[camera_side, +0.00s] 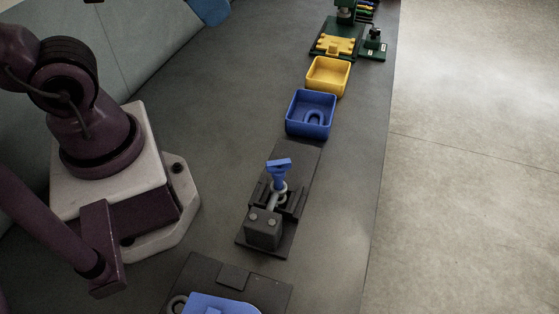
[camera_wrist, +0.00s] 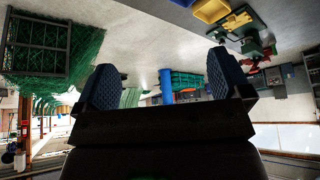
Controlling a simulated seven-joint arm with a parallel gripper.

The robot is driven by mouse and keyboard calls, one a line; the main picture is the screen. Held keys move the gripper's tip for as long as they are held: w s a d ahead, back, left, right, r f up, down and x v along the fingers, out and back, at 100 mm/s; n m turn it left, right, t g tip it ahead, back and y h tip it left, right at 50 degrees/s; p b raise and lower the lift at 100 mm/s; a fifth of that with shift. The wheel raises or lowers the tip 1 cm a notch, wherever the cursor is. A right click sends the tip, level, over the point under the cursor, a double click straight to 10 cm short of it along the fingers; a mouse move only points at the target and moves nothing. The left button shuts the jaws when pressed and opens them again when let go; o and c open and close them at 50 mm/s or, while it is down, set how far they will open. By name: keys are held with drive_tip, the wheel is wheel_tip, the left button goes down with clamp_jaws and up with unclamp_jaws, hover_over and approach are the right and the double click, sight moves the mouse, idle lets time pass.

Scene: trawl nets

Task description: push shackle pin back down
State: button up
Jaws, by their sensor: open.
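A blue pin with a flat, wide head (camera_side: 279,166) stands in a dark fixture (camera_side: 262,230) in the middle of the bench in the side view. It rises through a grey ring, and its lower end is hidden. I take it for the shackle pin. My gripper is outside the side view, and the pin does not show in the wrist view.
Behind the blue bin stand a yellow bin (camera_side: 328,75), also in the wrist view (camera_wrist: 211,10), and a green station with a yellow plate (camera_side: 333,45). A dark plate with a blue part (camera_side: 220,304) lies at the front. The bench's right edge drops to floor.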

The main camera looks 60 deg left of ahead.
drive_tip(key=shift+d+f, duration=0.1)
drive_tip(key=shift+d, duration=0.1)
drive_tip(key=c, duration=0.5)
drive_tip(key=w+d+f+g, duration=0.1)
drive_tip(key=d+f, duration=0.1)
drive_tip(key=w+d+f+g, duration=0.1)
drive_tip(key=d+f, duration=0.1)
drive_tip(key=d+f+g, duration=0.1)
drive_tip(key=d+f, duration=0.1)
drive_tip(key=shift+w+f+m+g+h, duration=0.1)
drive_tip(key=shift+w+m+g+h, duration=0.2)
drive_tip(key=shift+w+m+g, duration=0.1)
drive_tip(key=c, duration=0.3)
drive_tip(key=n+g, duration=0.2)
drive_tip(key=n, duration=0.8)
approach(278, 162)
drive_tip(key=f, duration=1)
drive_tip(key=shift+s+d+f, duration=0.1)
drive_tip(key=shift+d+f, duration=0.2)
drive_tip(key=shift+f, duration=0.1)
drive_tip(key=shift+c, duration=0.2)
